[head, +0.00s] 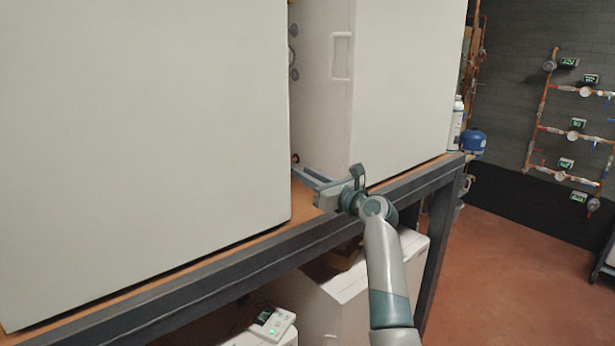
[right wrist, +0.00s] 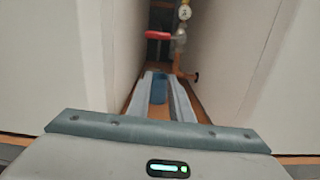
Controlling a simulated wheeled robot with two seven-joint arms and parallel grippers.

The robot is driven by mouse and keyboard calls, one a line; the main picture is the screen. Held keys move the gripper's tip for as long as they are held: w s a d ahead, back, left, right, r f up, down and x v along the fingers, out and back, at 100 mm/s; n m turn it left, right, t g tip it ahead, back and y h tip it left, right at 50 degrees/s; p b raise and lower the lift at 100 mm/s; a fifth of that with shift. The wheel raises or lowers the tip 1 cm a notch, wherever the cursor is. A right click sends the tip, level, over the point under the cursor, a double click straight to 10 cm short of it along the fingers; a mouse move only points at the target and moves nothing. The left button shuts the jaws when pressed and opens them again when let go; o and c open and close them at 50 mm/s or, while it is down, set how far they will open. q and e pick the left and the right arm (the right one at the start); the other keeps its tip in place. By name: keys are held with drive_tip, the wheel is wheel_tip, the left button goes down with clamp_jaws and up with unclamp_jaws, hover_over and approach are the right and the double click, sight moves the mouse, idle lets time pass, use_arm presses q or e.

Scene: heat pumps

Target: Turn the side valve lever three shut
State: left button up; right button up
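My right gripper (head: 312,180) reaches from the front into the narrow gap between two large white cabinets. In the right wrist view its two fingers (right wrist: 161,96) stand apart, pointing into the gap. A red lever handle (right wrist: 158,36) lies roughly level deeper in the gap, beyond the fingertips and not touched by them. It is joined to a grey valve body (right wrist: 179,42) on piping. I cannot tell which numbered lever it is. A blue object (right wrist: 159,88) shows between the fingers; I cannot tell what it is. My left gripper is not in view.
The left cabinet (head: 140,110) and right cabinet (head: 405,90) wall in the gap closely on a wooden-topped bench (head: 250,243). A round gauge (right wrist: 185,12) and a copper pipe (right wrist: 180,68) are in the gap. Wall piping (head: 540,100) and open floor lie at right.

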drive_tip(key=shift+w+d, duration=0.1)
drive_tip(key=shift+w+d, duration=0.3)
drive_tip(key=shift+d, duration=0.2)
idle(0.4)
drive_tip(key=p+v, duration=0.6)
drive_tip(key=v, duration=0.7)
drive_tip(key=shift+r, duration=0.4)
drive_tip(key=shift+a+f, duration=0.1)
drive_tip(key=shift+f, duration=0.05)
